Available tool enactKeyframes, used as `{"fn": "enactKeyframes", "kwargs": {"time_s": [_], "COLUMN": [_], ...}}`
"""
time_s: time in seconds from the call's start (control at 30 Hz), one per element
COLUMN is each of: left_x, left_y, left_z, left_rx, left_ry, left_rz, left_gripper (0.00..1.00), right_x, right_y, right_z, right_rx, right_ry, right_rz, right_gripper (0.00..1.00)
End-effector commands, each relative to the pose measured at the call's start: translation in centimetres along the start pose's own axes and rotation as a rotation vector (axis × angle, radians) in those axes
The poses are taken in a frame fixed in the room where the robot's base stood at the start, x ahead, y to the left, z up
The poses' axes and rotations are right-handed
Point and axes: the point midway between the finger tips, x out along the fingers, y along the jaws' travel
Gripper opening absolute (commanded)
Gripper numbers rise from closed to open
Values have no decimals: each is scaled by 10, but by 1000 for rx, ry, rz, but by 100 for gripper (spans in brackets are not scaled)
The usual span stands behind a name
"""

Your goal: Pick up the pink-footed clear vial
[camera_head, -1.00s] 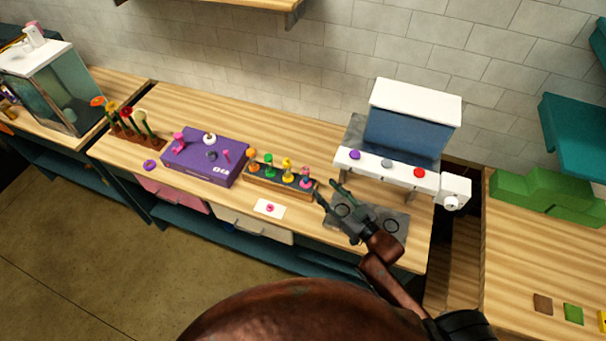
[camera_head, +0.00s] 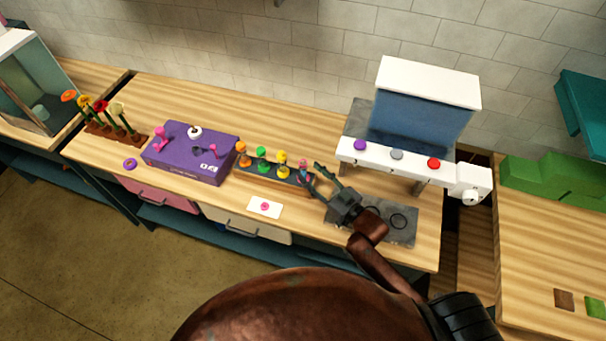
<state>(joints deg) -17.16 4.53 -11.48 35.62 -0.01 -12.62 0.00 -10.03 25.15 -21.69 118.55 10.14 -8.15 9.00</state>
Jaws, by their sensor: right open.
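The pink-footed vial (camera_head: 303,170) stands at the right end of a dark rack with a wooden front (camera_head: 262,178). It is small, and its lower part is hard to make out. My right gripper (camera_head: 315,175) is open, with its two fingers pointing left at the vial. The fingertips are just right of the vial and look very close to it; I cannot tell whether they touch. Nothing is held between them. My left gripper is not in view.
Yellow (camera_head: 282,158), green (camera_head: 262,153) and orange (camera_head: 241,150) vials stand left in the same rack. A purple box (camera_head: 190,160) is further left. A white card (camera_head: 265,207) lies in front. A dispenser with coloured buttons (camera_head: 397,154) stands behind my right arm.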

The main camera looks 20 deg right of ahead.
Motion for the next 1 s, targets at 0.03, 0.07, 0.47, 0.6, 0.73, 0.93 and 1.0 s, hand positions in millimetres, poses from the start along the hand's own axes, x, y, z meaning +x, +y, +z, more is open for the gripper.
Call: {"fn": "enactKeyframes", "kwargs": {"time_s": [0.03,0.07,0.47,0.6,0.73,0.93,1.0], "left_x": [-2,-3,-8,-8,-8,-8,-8], "left_y": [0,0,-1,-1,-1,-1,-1], "left_z": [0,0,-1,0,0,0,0], "left_rx": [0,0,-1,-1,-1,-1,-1], "left_ry": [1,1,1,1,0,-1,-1], "left_rz": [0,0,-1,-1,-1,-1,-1], "left_gripper": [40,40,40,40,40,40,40], "right_x": [6,10,49,49,49,48,48], "right_y": [0,1,3,3,3,3,3], "right_z": [-1,-1,2,2,2,2,2], "right_rx": [0,0,1,0,0,0,0], "right_ry": [1,1,-1,-2,-1,-1,-1], "right_rz": [0,0,0,0,0,0,0], "right_gripper": [42,42,42,42,34,21,16]}}
